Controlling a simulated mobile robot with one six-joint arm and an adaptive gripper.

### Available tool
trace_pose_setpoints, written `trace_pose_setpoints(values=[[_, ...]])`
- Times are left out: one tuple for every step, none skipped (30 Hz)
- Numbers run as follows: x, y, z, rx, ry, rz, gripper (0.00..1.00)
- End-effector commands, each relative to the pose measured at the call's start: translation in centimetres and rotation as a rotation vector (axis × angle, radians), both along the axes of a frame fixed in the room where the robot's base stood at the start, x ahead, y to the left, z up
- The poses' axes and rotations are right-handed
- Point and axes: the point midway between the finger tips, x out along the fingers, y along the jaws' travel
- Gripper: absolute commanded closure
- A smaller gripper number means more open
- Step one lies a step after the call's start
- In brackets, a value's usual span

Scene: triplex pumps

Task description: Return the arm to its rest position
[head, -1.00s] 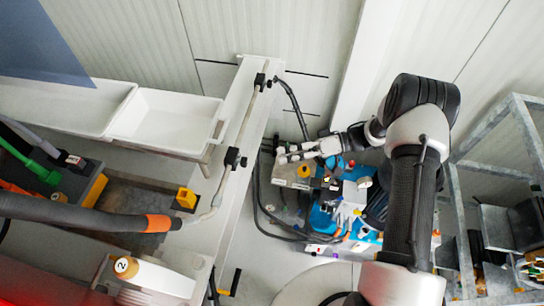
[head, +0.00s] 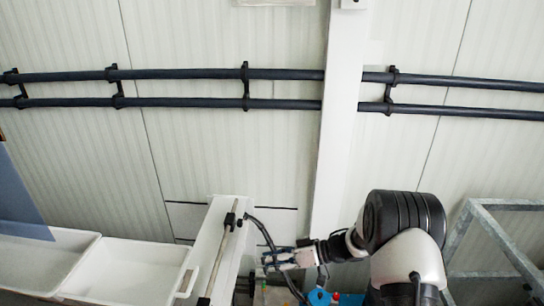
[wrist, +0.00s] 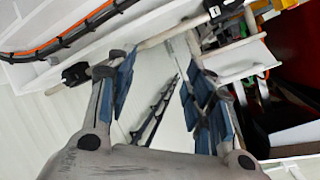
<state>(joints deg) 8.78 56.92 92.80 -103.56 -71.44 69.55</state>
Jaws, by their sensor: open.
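My arm shows at the lower right of the head view, with its dark elbow and white link in front of the wall. My gripper (head: 270,261) points left from the wrist, near the end of a white beam (head: 214,240). In the wrist view my gripper (wrist: 163,88) has its two fingers with blue pads spread wide. Nothing is held between them. A pale surface and a dark bar-like shape show behind the gap, and I cannot tell how far away they are.
Dark pipes (head: 190,74) run along the ribbed wall above the arm. A white pillar (head: 340,140) stands behind it. A grey metal frame (head: 497,230) is at the right. White trays (head: 125,268) are at the lower left.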

Motion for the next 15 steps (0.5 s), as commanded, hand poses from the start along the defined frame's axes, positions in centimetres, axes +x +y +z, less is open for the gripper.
trace_pose_setpoints(values=[[2.6, -0.4, 2.1, -0.055, -0.104, -0.084, 0.52], [4.0, -0.9, 3.3, -0.089, -0.159, -0.138, 0.52], [5.6, -1.6, 5.0, -0.136, -0.224, -0.21, 0.52], [6.6, -2.3, 6.2, -0.173, -0.27, -0.263, 0.52], [7.6, -3.1, 7.5, -0.209, -0.311, -0.317, 0.52], [8.5, -4.2, 9.2, -0.258, -0.362, -0.386, 0.52], [9.0, -5.2, 10.5, -0.296, -0.394, -0.438, 0.52], [9.4, -6.1, 11.8, -0.333, -0.423, -0.49, 0.52], [9.5, -7.5, 13.4, -0.381, -0.453, -0.558, 0.52], [9.5, -8.6, 14.6, -0.419, -0.471, -0.608, 0.52], [9.2, -9.7, 15.7, -0.456, -0.484, -0.657, 0.52], [8.6, -11.2, 17.1, -0.505, -0.496, -0.719, 0.52], [8.0, -12.3, 18.0, -0.54, -0.499, -0.765, 0.52], [7.1, -13.3, 18.8, -0.576, -0.497, -0.808, 0.52], [5.8, -14.7, 19.7, -0.622, -0.488, -0.863, 0.52]])
